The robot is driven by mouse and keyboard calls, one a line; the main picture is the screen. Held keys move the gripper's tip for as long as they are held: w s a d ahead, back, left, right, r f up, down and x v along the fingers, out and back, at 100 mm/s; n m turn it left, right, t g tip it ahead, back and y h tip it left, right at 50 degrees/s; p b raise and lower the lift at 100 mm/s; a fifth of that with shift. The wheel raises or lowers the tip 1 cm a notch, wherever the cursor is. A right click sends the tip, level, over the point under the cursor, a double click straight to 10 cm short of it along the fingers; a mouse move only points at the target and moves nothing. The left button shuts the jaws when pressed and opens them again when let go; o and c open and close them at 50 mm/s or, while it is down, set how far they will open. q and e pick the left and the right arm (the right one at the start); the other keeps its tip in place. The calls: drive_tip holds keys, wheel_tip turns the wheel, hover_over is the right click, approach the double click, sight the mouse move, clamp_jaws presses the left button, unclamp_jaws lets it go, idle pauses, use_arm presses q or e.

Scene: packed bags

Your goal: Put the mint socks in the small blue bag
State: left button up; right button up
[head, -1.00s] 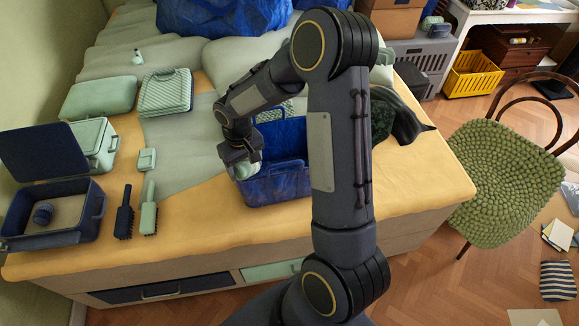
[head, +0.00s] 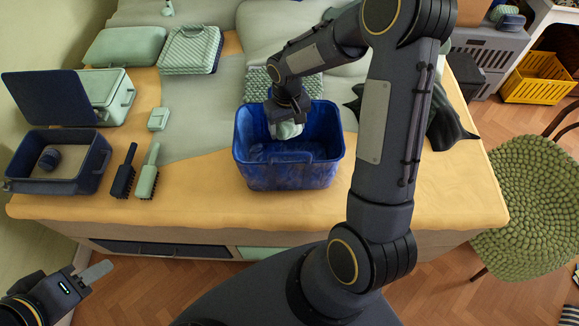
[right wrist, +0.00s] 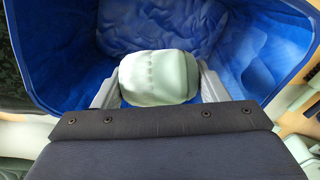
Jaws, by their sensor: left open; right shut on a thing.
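The mint socks (head: 288,130) are a pale rolled bundle, and they also show in the right wrist view (right wrist: 160,78). My right gripper (head: 290,122) is shut on them, with a finger on each side in the right wrist view (right wrist: 160,90). It holds them at the mouth of the small blue bag (head: 290,174), over its inside. The bag stands upright and open near the front of the bed, and its blue inner walls fill the right wrist view (right wrist: 230,35). My left gripper (head: 95,280) is open and empty at the lower left, off the bed.
An open dark blue case (head: 85,180) holding a dark rolled item (head: 49,158) lies left. A dark brush (head: 123,175) and a mint brush (head: 148,175) lie between case and bag. Dark cloth (head: 450,120) lies right of the bag. A green chair (head: 535,195) stands at right.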

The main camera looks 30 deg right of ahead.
drive_tip(key=f+b, duration=0.1)
drive_tip(key=f, duration=0.4)
drive_tip(key=f+b, duration=0.2)
drive_tip(key=f, duration=0.4)
drive_tip(key=f+b, duration=0.2)
drive_tip(key=f, duration=0.3)
drive_tip(key=shift+d+f, duration=0.25)
drive_tip(key=shift+f, duration=0.15)
drive_tip(key=o, duration=1)
